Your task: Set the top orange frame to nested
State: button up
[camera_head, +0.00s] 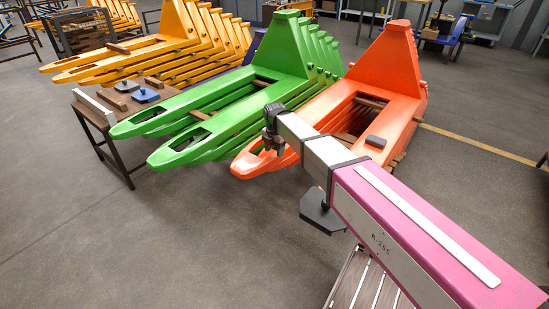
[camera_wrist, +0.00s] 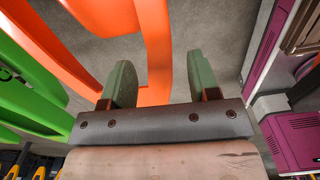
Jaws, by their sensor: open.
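The top orange frame (camera_head: 398,75) lies on a stack of orange frames at the right of centre in the head view. Its tall end is at the back and its prongs point to the front left. Wooden pieces show in its gap and at its right side; how closely it sits on the frame below is hard to tell. My gripper (camera_head: 272,145) is over the front part of its left prong. In the wrist view my gripper (camera_wrist: 162,80) has its fingers apart, with an orange bar (camera_wrist: 158,50) showing between them. Contact cannot be told.
A green stack (camera_head: 270,65) stands close on the left, a yellow stack (camera_head: 180,35) beyond it. A small dark block (camera_head: 376,141) lies on the orange frame. A low table (camera_head: 105,125) with blocks stands at left. The front-left floor is clear.

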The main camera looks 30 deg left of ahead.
jog(key=shift+r, duration=2.5)
